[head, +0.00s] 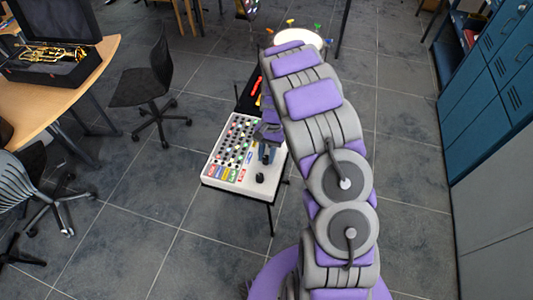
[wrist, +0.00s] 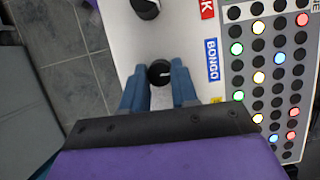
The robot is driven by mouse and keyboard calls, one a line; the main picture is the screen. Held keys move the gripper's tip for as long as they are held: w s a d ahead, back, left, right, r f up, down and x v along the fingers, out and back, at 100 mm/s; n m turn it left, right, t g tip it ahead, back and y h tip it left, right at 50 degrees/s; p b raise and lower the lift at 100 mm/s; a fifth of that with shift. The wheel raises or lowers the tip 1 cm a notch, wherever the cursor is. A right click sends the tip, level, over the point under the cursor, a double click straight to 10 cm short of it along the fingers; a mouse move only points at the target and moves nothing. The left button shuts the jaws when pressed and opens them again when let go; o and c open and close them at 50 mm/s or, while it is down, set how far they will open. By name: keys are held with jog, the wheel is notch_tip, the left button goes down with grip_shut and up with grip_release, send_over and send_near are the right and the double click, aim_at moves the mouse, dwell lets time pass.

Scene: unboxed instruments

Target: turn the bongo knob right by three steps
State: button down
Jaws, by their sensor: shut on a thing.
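The white drum machine (head: 215,182) stands on a dark stand in the middle of the head view, with rows of coloured round buttons. In the wrist view the blue BONGO label (wrist: 212,60) lies right of a black round knob, the bongo knob (wrist: 159,71), which has a small pale mark. My gripper (wrist: 159,78) has its blue fingers on either side of this knob, shut on it. In the head view my gripper (head: 267,153) is over the machine's right part, and my arm hides some of it.
A second black knob (wrist: 146,8) sits beyond the bongo knob, near a red label (wrist: 207,8). A black chair (head: 147,85) and a wooden desk (head: 60,95) with a trumpet case stand left. Blue lockers (head: 500,80) line the right.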

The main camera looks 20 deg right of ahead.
jog(key=m+p, duration=0.2)
jog(key=m+t+y+p, duration=0.1)
jog(key=m+p, duration=0.1)
jog(key=shift+s+r, duration=0.2)
jog(key=m+t+p, duration=0.1)
jog(key=m+p, duration=0.1)
jog(key=m+t+p, duration=0.1)
jog(key=m+p, duration=0.1)
jog(key=m, duration=0.1)
jog(key=shift+y, duration=0.4)
jog(key=m+t+p, duration=0.1)
jog(key=m+p, duration=0.3)
jog(key=shift+s+d+t, duration=0.1)
jog(key=shift+t, duration=0.3)
jog(key=m+p, duration=0.1)
jog(key=m, duration=0.1)
jog(key=shift+m+t, duration=0.3)
jog(key=shift+t, duration=0.1)
jog(key=shift+f+m+t+h, duration=0.1)
jog(key=shift+m+t+h, duration=0.25)
jog(key=shift+m, duration=0.45)
jog(key=c, duration=0.9)
grip_release()
jog(key=shift+f, duration=0.1)
